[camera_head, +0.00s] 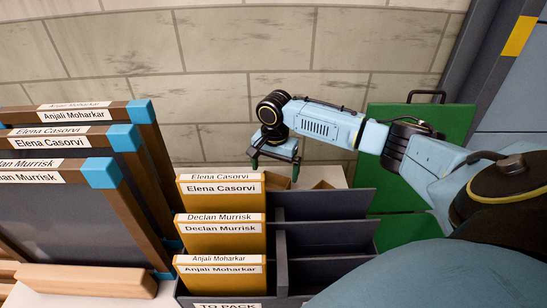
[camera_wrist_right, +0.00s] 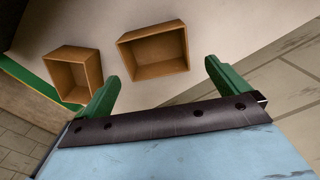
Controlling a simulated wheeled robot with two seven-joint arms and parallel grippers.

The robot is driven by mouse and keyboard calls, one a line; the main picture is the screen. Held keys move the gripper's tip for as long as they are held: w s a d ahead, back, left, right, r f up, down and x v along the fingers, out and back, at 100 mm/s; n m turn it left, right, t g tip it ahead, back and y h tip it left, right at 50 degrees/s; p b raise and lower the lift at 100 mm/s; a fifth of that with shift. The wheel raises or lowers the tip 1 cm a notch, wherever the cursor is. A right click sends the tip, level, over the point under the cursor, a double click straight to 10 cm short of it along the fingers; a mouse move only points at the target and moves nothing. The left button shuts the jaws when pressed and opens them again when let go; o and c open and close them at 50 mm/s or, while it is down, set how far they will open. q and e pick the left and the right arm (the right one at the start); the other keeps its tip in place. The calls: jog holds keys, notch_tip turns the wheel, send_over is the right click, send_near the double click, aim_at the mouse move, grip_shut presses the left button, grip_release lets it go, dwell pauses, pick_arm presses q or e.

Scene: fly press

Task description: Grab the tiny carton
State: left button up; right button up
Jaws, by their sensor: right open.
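Two open brown cartons stand on a pale surface in the right wrist view. The smaller-looking carton (camera_wrist_right: 74,74) is at the left, beyond the left finger. The wider-looking carton (camera_wrist_right: 153,52) lies ahead of the gap between the fingers. In the head view, the cartons show only in part behind the folder rack, one at the right (camera_head: 325,184) and one by the fingers (camera_head: 276,181). My right gripper (camera_head: 275,169) is open and points down over this area. The wrist view shows its green fingers (camera_wrist_right: 160,78) apart with nothing between them. My left gripper is out of view.
A dark rack (camera_head: 318,206) with labelled orange folders (camera_head: 222,205) stands in front of the cartons. Framed boards with blue corners (camera_head: 102,172) lean at the left. A green panel (camera_head: 425,128) stands at the right. A block wall (camera_head: 210,95) is behind.

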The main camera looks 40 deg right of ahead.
aim_at(276, 188)
notch_tip(276, 188, down, 5)
jog(key=shift+s+f+b, duration=0.1)
jog(key=shift+s+b, duration=0.05)
jog(key=shift+b, duration=0.15)
jog(key=shift+c, duration=0.4)
jog(key=c, duration=0.9)
